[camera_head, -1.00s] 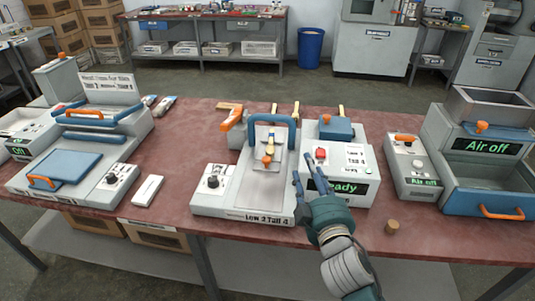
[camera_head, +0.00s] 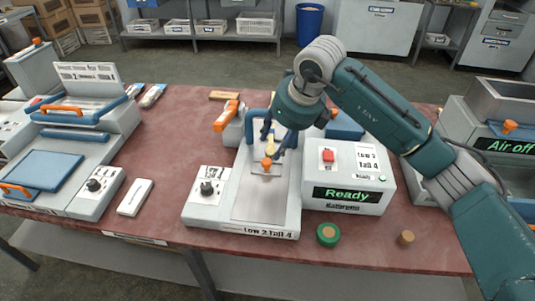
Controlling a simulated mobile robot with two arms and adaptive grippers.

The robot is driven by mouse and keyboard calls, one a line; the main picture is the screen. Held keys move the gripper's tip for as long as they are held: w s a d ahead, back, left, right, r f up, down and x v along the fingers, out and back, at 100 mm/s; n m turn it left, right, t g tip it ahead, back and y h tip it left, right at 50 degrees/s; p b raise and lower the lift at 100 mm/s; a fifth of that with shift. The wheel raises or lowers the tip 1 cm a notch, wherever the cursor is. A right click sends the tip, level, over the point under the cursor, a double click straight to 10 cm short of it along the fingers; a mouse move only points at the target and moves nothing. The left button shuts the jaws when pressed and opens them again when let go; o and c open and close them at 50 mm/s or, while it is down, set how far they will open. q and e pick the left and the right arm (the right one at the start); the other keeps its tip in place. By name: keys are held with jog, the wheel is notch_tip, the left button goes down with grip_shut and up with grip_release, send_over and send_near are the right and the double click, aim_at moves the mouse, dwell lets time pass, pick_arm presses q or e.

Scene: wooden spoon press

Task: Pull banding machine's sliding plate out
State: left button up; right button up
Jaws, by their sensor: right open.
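The middle machine (camera_head: 264,205) is grey, with a blue arch handle, a "Low 2 Tall 4" label and a flat bed. I take it for the banding machine, though its name is not readable. A small plate with an orange knob (camera_head: 266,164) lies on the bed's rear part; I take it for the sliding plate. My right gripper (camera_head: 274,151) is open and points down, with its fingers around or just above the knob. Contact cannot be told. My right forearm reaches in from the right and hides part of the machine's rear. My left gripper is not in view.
A box with a red button and a green "Ready" display (camera_head: 346,194) adjoins the bed on the right. A green-rimmed round piece (camera_head: 328,235) and a small wooden cylinder (camera_head: 405,238) lie in front. A white block (camera_head: 135,197) lies to the left.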

aim_at(267, 161)
jog(key=p+x, duration=0.2)
jog(key=x, duration=0.7)
jog(key=shift+s, duration=0.1)
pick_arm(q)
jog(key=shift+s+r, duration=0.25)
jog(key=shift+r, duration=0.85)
pick_arm(e)
jog(key=shift+x, duration=0.75)
grip_shut()
